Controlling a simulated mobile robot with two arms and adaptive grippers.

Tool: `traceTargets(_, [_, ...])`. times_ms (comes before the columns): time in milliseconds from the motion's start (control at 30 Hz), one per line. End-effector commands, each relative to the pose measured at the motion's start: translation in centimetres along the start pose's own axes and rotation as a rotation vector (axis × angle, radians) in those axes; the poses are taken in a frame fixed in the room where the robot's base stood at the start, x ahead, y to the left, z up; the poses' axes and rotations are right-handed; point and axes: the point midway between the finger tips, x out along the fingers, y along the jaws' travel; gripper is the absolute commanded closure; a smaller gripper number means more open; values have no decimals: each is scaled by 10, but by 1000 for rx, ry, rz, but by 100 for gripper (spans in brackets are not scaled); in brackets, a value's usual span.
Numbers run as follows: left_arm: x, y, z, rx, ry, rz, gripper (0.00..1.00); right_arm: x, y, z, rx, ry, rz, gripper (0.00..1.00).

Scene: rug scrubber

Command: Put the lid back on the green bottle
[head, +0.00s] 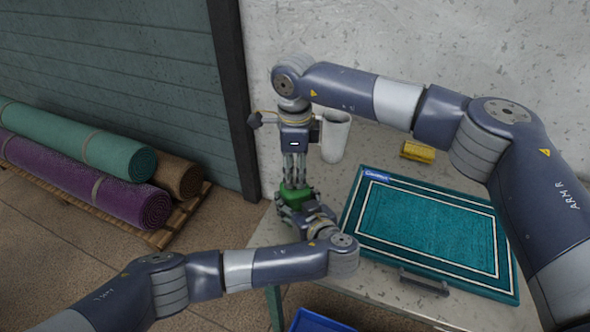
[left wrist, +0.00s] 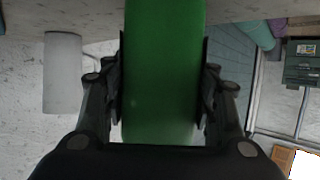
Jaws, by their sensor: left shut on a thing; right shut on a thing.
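The green bottle (left wrist: 163,45) stands between the two fingers of my left gripper (left wrist: 161,92), which is shut on its body. In the head view a small part of the green bottle (head: 296,191) shows above my left gripper, over the left end of the table. My right gripper (head: 295,178) points straight down directly above the bottle, with its fingers close together. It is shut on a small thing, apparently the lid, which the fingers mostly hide. I cannot tell whether the lid touches the bottle's mouth.
A white cup (head: 335,137) stands behind the grippers. A yellow sponge (head: 417,152) lies at the back of the table (head: 262,240). A teal rug (head: 430,226) and a grey-handled tool (head: 424,281) lie to the right. A blue crate (head: 318,322) is below; rolled rugs (head: 80,140) lie left.

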Motion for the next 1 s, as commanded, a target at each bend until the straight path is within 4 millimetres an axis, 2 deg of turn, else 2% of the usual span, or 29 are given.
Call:
traceTargets(700, [0, 0, 0, 0, 0, 0, 100, 0, 0, 0, 1345, -1, 0, 100])
traceTargets(800, [0, 0, 0, 0, 0, 0, 100, 0, 0, 0, 1489, -1, 0, 100])
traceTargets(967, [0, 0, 0, 0, 0, 1, 100, 0, -1, 0, 1487, -1, -1, 100])
traceTargets(1000, [0, 0, 0, 0, 0, 1, 100, 0, -1, 0, 1487, -1, -1, 62])
